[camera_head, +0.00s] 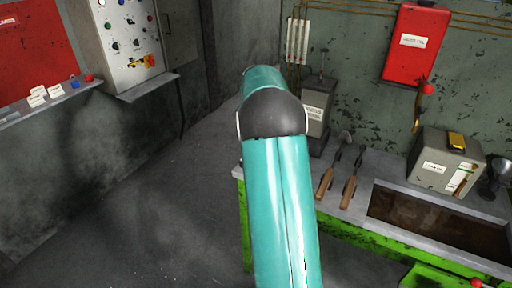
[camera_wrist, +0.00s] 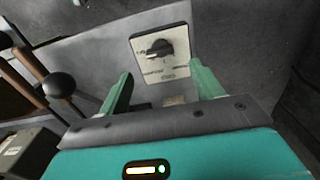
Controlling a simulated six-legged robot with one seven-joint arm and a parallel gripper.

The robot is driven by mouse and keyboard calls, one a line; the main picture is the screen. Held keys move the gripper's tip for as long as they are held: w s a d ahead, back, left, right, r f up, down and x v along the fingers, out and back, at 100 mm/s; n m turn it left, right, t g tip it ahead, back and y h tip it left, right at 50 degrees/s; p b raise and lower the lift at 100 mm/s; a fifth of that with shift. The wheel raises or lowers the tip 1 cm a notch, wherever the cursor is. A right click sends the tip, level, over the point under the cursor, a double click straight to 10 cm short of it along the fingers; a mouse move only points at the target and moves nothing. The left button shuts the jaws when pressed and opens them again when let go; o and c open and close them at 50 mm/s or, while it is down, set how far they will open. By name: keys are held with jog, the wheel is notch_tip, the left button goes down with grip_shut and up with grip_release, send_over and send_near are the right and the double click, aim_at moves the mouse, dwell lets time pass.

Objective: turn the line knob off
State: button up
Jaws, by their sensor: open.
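A black rotary knob (camera_wrist: 160,48) sits on a white label plate (camera_wrist: 176,68) fixed to a grey surface in the wrist view. The knob's lighter-marked end points left. The small print around it is too blurred to read surely. My gripper (camera_wrist: 161,86) is open, with its two green fingers spread below the knob in the picture. The fingers appear apart from the knob, with nothing between them. In the head view my arm hides the gripper, and I cannot pick out this knob there.
A grey control panel (camera_head: 128,42) hangs at upper left. A green-framed bench (camera_head: 390,240) holds long-handled tools (camera_head: 352,180), a grey labelled box (camera_head: 315,108) and another box (camera_head: 440,160). A red box (camera_head: 412,45) is on the wall. A black ball-ended lever (camera_wrist: 59,85) is left in the wrist view.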

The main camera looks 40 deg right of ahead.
notch_tip(320, 180, up, 6)
jog(key=shift+r, duration=0.25)
dwell(0.5)
